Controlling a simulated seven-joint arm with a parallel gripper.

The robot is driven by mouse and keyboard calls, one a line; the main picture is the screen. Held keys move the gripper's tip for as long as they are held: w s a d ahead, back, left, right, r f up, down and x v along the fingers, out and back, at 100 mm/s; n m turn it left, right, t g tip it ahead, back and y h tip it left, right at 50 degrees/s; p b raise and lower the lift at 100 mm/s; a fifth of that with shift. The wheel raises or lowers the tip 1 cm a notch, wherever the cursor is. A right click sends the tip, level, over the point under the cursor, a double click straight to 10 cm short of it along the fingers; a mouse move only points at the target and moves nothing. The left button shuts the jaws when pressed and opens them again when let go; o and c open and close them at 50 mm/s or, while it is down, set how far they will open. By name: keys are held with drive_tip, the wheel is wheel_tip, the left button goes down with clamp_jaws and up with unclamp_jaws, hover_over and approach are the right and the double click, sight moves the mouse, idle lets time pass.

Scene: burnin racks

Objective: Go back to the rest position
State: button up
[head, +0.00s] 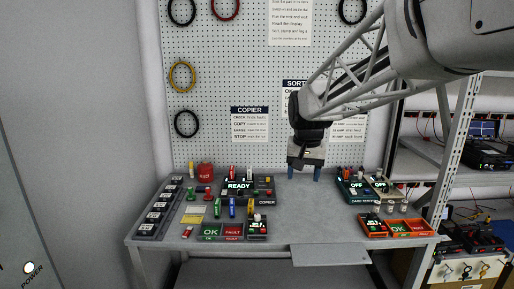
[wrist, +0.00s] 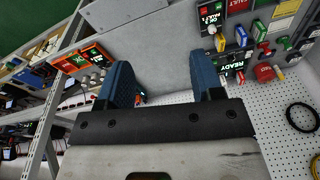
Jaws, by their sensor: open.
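My gripper (head: 304,172) hangs above the back middle of the grey workbench (head: 290,215) in the head view, in front of the pegboard. Its two blue fingers stand apart with nothing between them. The wrist view also shows the open gripper (wrist: 165,85), with bench and pegboard beyond it. No rest position is marked in either view.
A copier (head: 240,187) reading READY stands left of my gripper. Testers reading OFF (head: 357,188) stand right. OK/FAULT trays (head: 222,231) (head: 400,228) lie near the front on both sides. A metal shelf rack (head: 440,160) stands at the right. The bench middle is clear.

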drive_tip(key=s+d+f, duration=0.2)
drive_tip(key=s+f, duration=0.1)
drive_tip(key=s, duration=0.8)
drive_tip(key=s+d+f+n, duration=0.1)
drive_tip(key=s+d+f, duration=0.1)
drive_tip(key=s, duration=0.9)
drive_tip(key=s+d+f+t, duration=0.1)
drive_tip(key=s+d+f, duration=0.1)
drive_tip(key=s, duration=0.9)
drive_tip(key=shift+f+n, duration=0.4)
drive_tip(key=shift+f, duration=0.5)
